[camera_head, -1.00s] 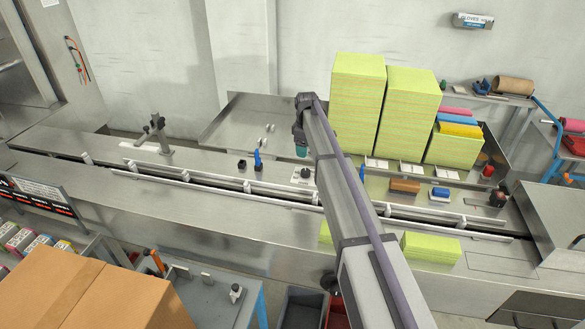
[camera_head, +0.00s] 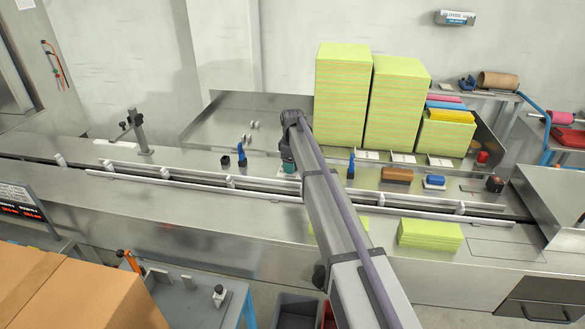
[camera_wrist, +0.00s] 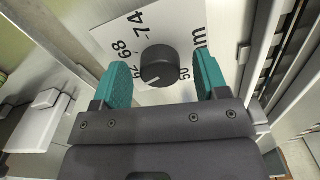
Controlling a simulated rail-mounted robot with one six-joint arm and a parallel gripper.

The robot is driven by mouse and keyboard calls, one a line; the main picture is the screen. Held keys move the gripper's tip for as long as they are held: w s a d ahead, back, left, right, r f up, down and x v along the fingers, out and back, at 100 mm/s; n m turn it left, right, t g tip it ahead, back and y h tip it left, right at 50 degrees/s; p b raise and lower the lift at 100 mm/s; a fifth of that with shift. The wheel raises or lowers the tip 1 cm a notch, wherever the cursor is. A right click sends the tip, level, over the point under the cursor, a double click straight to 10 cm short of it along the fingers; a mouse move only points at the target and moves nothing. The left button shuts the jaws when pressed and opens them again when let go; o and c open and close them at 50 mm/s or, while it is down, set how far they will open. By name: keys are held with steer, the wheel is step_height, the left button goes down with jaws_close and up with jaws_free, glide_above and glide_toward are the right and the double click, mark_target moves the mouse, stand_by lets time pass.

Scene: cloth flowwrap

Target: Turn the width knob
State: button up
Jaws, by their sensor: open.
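The width knob (camera_wrist: 159,66) is a round black dial with a white pointer mark, on a white scale plate (camera_wrist: 113,42) with numbers such as 50, 62, 68 and 74. In the wrist view my gripper (camera_wrist: 162,78) is open, its teal fingers on either side of the knob with gaps on both sides. The pointer is turned toward the lower left, near 62. In the head view my gripper (camera_head: 289,165) is low over the machine deck, and my arm and gripper hide the knob there.
Two tall yellow-green cloth stacks (camera_head: 342,95) stand right of my arm. A blue lever (camera_head: 243,142) and a black block (camera_head: 226,161) stand left of my gripper. A guide rail (camera_head: 200,182) runs along the deck in front. Small cloth stacks (camera_head: 430,232) lie nearer.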

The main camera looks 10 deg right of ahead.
steer(key=c, duration=0.9)
steer(key=shift+m, duration=0.3)
steer(key=m, duration=0.9)
steer(key=shift+m, duration=0.4)
steer(key=m, duration=0.4)
steer(key=shift+m, duration=0.3)
steer(key=m, duration=0.4)
steer(key=shift+m, duration=0.4)
